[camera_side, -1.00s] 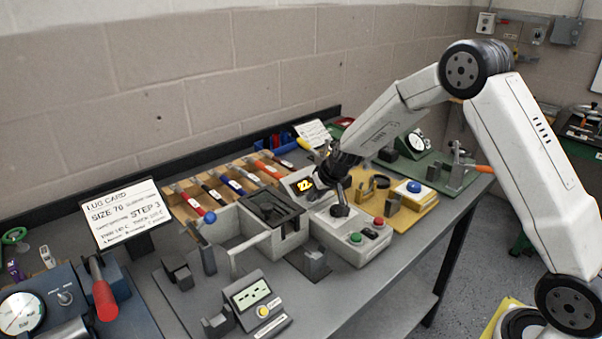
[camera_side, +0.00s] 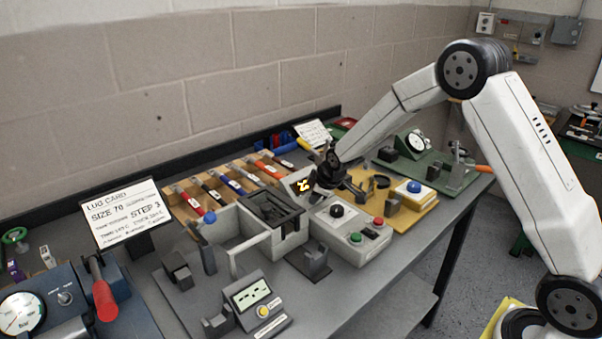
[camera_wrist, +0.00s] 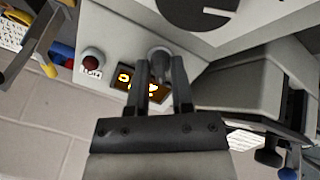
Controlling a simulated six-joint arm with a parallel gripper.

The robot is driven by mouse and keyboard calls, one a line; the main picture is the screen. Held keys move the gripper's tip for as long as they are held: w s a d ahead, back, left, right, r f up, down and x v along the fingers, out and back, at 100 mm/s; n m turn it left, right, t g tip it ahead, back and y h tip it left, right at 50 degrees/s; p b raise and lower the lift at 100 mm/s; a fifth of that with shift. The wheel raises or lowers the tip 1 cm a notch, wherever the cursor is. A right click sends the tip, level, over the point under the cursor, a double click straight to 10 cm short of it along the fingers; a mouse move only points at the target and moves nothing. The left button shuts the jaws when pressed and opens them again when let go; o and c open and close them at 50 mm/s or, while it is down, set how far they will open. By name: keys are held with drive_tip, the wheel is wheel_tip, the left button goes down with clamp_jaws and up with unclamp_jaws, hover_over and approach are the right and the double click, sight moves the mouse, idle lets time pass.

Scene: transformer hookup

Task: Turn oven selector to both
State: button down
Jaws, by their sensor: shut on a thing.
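The oven's control unit (camera_side: 345,238) is a pale box with an angled panel that carries a lit yellow display (camera_side: 303,186). In the wrist view, a small grey knob (camera_wrist: 160,57) sits beside the display (camera_wrist: 138,84); it looks like the selector, but its markings and setting cannot be read. My gripper (camera_wrist: 160,64) has its dark fingers on both sides of this knob and is shut on it. In the side view, my gripper (camera_side: 320,190) is at the panel and hides the knob. A round black knob (camera_side: 337,210) on the box top is clear of the fingers.
A red lamp or button (camera_wrist: 92,56) sits beside the display. Green (camera_side: 356,238) and red (camera_side: 378,221) buttons are on the box front.

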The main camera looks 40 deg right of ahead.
drive_tip(key=shift+n, duration=0.5)
drive_tip(key=shift+c, duration=2.4)
unclamp_jaws()
drive_tip(key=shift+r, duration=0.15)
drive_tip(key=v, duration=0.7)
drive_tip(key=shift+s+a+r, duration=0.15)
drive_tip(key=shift+s, duration=0.05)
drive_tip(key=shift+s, duration=0.1)
drive_tip(key=s+a+m, duration=0.1)
drive_tip(key=s, duration=0.2)
drive_tip(key=s+a+m+g, duration=0.1)
drive_tip(key=s, duration=0.3)
drive_tip(key=s+a+m, duration=0.1)
drive_tip(key=s+a, duration=0.1)
drive_tip(key=s, duration=0.2)
drive_tip(key=shift+f+m+g, duration=0.3)
drive_tip(key=shift+f+m, duration=0.1)
drive_tip(key=s+a+f+m+g, duration=0.1)
drive_tip(key=s+m, duration=0.1)
drive_tip(key=s, duration=0.4)
drive_tip(key=s+a+f+m+g, duration=0.1)
drive_tip(key=s+m, duration=0.1)
drive_tip(key=s, duration=0.4)
drive_tip(key=shift+a+y, duration=0.3)
drive_tip(key=shift+y, duration=0.1)
